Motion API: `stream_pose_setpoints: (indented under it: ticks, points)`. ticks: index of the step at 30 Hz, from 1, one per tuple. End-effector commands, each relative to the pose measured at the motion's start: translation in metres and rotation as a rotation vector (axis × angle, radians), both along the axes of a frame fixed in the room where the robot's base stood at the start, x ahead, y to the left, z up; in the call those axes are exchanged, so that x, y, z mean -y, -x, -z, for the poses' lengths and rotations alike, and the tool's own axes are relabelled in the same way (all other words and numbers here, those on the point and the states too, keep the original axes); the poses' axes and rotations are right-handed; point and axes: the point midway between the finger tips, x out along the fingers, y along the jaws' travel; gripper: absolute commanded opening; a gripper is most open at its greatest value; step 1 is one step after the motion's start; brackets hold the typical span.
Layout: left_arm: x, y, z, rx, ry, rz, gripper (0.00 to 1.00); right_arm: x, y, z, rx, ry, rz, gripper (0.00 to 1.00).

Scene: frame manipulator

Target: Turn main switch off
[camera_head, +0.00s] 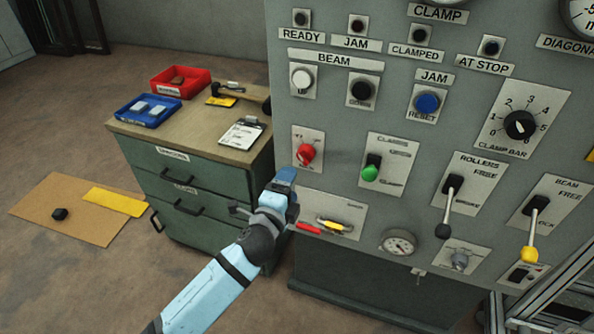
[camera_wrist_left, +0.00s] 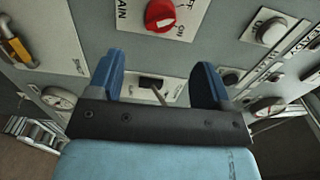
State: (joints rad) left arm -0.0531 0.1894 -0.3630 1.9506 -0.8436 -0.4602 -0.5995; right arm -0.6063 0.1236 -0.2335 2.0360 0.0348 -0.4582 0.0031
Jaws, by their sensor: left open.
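The main switch is a red rotary knob (camera_head: 306,154) on a pale plate at the lower left of the grey control panel. My right gripper is not in view.
A green selector (camera_head: 370,170) sits right of the red knob. Below are a yellow-handled fitting (camera_head: 334,226) and a gauge (camera_head: 398,242). Levers with black (camera_head: 449,205) and yellow (camera_head: 533,228) knobs protrude at right. A green drawer cabinet (camera_head: 190,190) stands left of the panel.

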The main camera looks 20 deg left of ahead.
Motion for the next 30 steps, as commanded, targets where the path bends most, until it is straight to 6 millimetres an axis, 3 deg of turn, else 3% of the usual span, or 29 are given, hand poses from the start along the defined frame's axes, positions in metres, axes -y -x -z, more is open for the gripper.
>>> stream_pose_setpoints:
  ticks: [3, 8, 24, 27, 30]
  points:
    - [-0.001, 0.019, 0.001, -0.001, 0.001, 0.000, 0.72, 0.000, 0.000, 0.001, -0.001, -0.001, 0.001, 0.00]
    - [-0.001, 0.032, 0.000, -0.001, 0.001, -0.001, 0.72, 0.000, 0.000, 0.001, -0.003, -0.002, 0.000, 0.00]
    - [-0.001, 0.034, 0.000, -0.002, 0.004, 0.000, 0.72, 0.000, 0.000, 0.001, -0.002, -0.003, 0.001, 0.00]
    - [-0.002, 0.041, 0.013, -0.041, 0.069, 0.003, 0.72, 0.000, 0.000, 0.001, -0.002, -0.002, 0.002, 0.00]
    - [-0.002, 0.064, 0.049, -0.154, 0.265, 0.003, 0.72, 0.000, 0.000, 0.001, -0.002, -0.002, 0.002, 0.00]
